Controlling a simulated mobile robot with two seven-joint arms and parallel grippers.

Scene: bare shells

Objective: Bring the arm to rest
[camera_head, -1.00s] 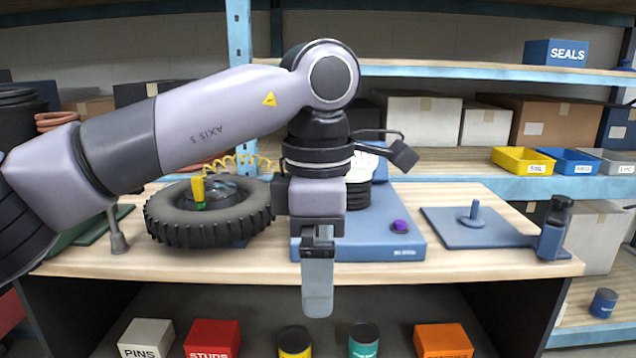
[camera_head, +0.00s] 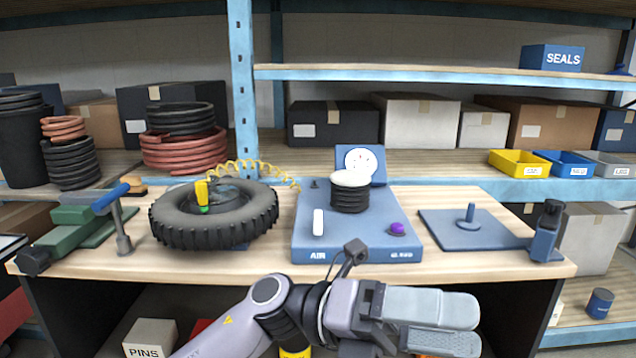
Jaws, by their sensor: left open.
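My left arm (camera_head: 262,305) comes in from the bottom and is folded low in front of the workbench (camera_head: 90,262). My left gripper (camera_head: 474,328) lies level below the bench's front edge, with its fingers pointing right. It is open, with no object visible between its fingers, and appears clear of the bench. My right gripper is not in view.
The bench holds a tire (camera_head: 215,232), a blue gauge unit (camera_head: 355,253) with a black coil, a plate with a peg (camera_head: 468,240) and a green vise (camera_head: 65,240). Below stands a PINS box (camera_head: 148,340). Shelves (camera_head: 430,160) stand behind.

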